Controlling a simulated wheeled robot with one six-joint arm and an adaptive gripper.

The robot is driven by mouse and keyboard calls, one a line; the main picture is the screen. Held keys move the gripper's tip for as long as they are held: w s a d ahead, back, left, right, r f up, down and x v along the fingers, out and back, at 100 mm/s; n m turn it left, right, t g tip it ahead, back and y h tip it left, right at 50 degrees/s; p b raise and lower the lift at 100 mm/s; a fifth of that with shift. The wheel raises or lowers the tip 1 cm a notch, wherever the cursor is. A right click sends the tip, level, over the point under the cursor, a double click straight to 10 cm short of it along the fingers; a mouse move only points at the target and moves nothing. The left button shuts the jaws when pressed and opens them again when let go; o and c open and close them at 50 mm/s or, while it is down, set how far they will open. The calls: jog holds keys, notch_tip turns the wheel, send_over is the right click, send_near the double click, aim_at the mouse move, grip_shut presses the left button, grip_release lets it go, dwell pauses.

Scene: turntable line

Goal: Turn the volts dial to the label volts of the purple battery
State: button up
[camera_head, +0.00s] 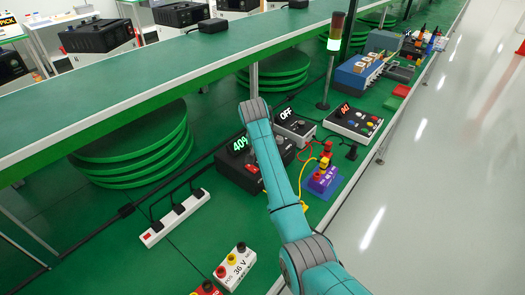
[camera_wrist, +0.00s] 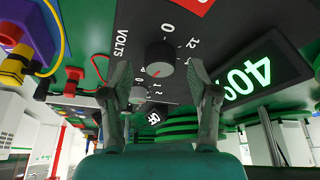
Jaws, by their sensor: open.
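The volts dial (camera_wrist: 160,57) is a dark round knob with a red mark on a dark panel lettered VOLTS, in the wrist view. The red mark sits at the knob's lower edge, a little left of centre; I cannot tell for sure which number it faces. My gripper (camera_wrist: 158,76) is open, with one finger on each side of the knob; I cannot tell whether they touch it. The purple battery (camera_head: 323,181) stands right of my arm in the head view, its label too small to read. My arm hides the dial and gripper there.
A green 40-something readout (camera_wrist: 264,72) glows beside the dial. A console reading OFF (camera_head: 294,127) and one with a red display (camera_head: 355,122) stand behind. A white 36 V battery (camera_head: 236,268) and a power strip (camera_head: 174,217) lie in front. Cables run near the purple battery.

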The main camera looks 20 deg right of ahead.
jog(key=v, duration=1.1)
